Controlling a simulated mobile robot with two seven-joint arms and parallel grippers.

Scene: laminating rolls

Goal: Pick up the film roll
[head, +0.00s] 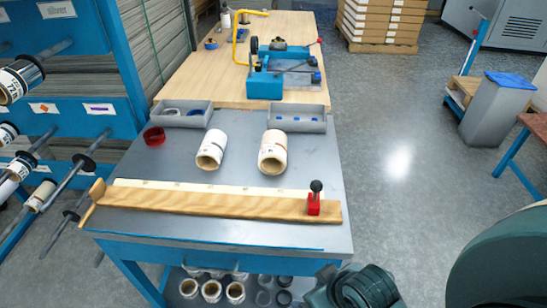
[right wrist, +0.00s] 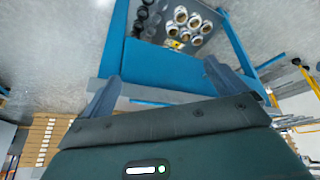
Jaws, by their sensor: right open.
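Two short whitish film rolls lie on the grey top of the workbench in the head view, a left one (head: 211,149) and a right one (head: 273,151), their open core ends facing me. Which one the task means, I cannot tell. My right gripper (right wrist: 160,88) is open and empty in the right wrist view, its two fingers apart in front of the blue bench frame. Several rolls (right wrist: 181,16) on the bench's lower shelf show beyond the fingers. In the head view, dark green parts of my right arm fill the lower right, apart from the two rolls. My left gripper is not in view.
A wooden cutting bar (head: 220,204) with a red-based black knob (head: 315,198) lies across the bench front, before the rolls. Two grey trays (head: 182,113) and a red ring (head: 154,136) sit behind. A blue rack (head: 75,65) with rolls on rods stands left.

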